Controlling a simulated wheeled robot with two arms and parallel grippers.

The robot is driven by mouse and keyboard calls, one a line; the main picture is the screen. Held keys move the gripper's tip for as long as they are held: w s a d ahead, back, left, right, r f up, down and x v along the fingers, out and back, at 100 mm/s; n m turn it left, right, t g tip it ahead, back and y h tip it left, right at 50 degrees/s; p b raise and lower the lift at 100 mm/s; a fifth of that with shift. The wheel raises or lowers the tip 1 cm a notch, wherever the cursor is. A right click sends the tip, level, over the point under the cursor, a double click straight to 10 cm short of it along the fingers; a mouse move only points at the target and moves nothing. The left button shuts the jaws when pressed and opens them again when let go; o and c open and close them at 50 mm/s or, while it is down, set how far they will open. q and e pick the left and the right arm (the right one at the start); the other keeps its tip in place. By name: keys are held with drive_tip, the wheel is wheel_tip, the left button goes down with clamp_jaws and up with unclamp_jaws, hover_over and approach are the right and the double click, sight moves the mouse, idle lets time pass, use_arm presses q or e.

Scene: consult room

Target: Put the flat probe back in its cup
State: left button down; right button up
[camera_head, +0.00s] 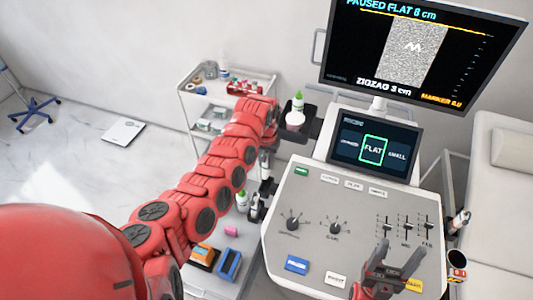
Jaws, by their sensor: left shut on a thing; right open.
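My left arm reaches across to the left side of the ultrasound console (325,195). My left gripper (265,184) is small and partly hidden beside the console edge. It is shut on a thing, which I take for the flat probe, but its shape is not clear. Dark and white probe or cup parts (257,208) show just below it; I cannot tell which cup belongs to the flat probe. My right gripper (386,262) is open and empty above the front right of the console panel. The small touch screen (374,148) has FLAT outlined in green.
The big monitor (420,45) reads PAUSED FLAT 8 cm. A green-tipped bottle (298,101) stands by the console's back left. A white trolley (183,98) stands behind my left arm. A dark cup (457,260) and a white probe-like thing (460,219) hang at the console's right, near a couch (505,205).

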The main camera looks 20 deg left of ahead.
use_arm(q)
drive_tip(key=shift+f, duration=0.15)
drive_tip(key=shift+w+f+b, duration=0.1)
drive_tip(key=shift+f+b, duration=0.35)
drive_tip(key=shift+f, duration=0.25)
wheel_tip(320, 180, down, 2)
drive_tip(key=shift+f+b, duration=0.1)
drive_tip(key=shift+b, duration=0.65)
drive_tip(key=shift+f+b, duration=1.85)
drive_tip(key=shift+f, duration=1)
drive_tip(key=shift+f, duration=0.3)
drive_tip(key=c, duration=0.6)
unclamp_jaws()
drive_tip(key=shift+o, duration=0.2)
